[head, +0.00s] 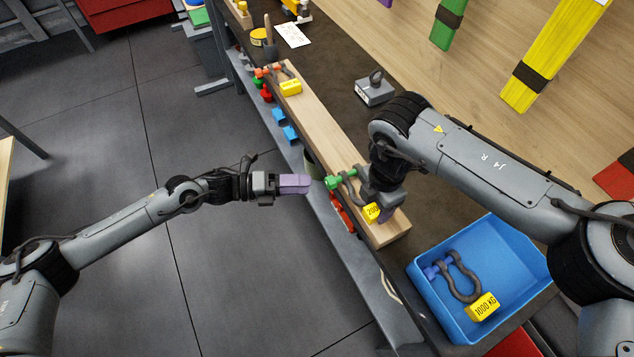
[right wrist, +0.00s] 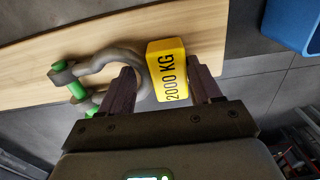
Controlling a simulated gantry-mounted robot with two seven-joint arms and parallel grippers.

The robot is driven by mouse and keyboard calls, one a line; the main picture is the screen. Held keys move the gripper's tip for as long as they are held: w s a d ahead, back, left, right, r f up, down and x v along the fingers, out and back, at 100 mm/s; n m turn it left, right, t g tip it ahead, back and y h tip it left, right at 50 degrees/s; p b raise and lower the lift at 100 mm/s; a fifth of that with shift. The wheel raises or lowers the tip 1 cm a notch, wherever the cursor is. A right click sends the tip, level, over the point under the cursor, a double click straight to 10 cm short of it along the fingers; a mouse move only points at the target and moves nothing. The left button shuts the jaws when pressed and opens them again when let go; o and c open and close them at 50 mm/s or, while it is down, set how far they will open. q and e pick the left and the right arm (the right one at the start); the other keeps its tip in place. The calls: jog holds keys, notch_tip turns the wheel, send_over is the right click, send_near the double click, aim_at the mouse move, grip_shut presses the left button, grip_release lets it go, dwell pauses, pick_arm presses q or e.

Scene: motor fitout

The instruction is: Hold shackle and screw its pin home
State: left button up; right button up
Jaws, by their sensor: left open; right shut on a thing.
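The grey shackle with a green pin (head: 342,182) is at the near part of the long wooden board. In the right wrist view its bow (right wrist: 112,57) and green pin (right wrist: 77,91) show to the left of its yellow 2000 KG block (right wrist: 167,70). My right gripper (right wrist: 162,88) is shut on the yellow block, with a finger on each side; the left finger overlaps the bow. The block also shows in the head view (head: 371,212), partly hidden by my right gripper. My left gripper (head: 296,184) is open and empty, a little left of the green pin head and apart from it.
A blue tray (head: 517,250) holds a 1000 KG shackle (head: 462,280) at the lower right. Another shackle with a yellow block (head: 290,87) sits at the board's (head: 325,122) far end. A grey block with a ring (head: 375,91) stands on the dark bench top.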

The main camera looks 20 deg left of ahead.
pick_arm(q)
jog(key=shift+v, duration=2.4)
pick_arm(e)
jog(key=shift+a, duration=0.1)
jog(key=o, duration=1.2)
jog(key=shift+s, duration=0.1)
jog(key=shift+o, duration=0.2)
